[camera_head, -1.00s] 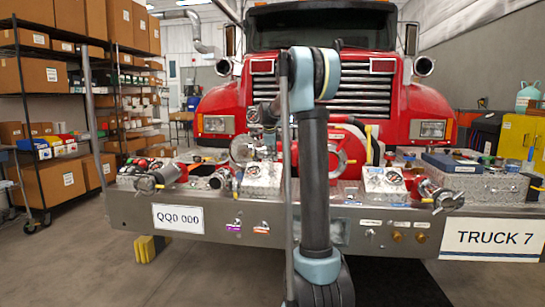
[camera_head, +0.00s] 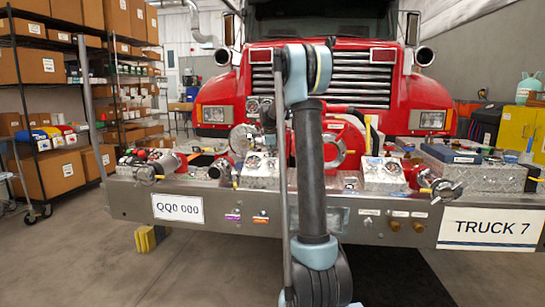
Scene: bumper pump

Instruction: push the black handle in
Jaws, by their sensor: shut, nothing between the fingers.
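The bumper pump panel (camera_head: 275,204) is a grey metal ledge across the front of a red truck. Small purple (camera_head: 232,217) and orange (camera_head: 261,220) pulls sit on its face, left of my arm. Two brass knobs (camera_head: 392,225) sit on the face to the right. My arm stands upright in the middle and covers part of the panel. My gripper does not show clearly.
Metal tread-plate boxes (camera_head: 480,177) and red hose parts crowd the ledge top. A "TRUCK 7" plate (camera_head: 488,228) hangs at the right, a QQ0 000 plate (camera_head: 178,208) at the left. Shelves of cartons (camera_head: 40,60) stand left. The floor at front left is clear.

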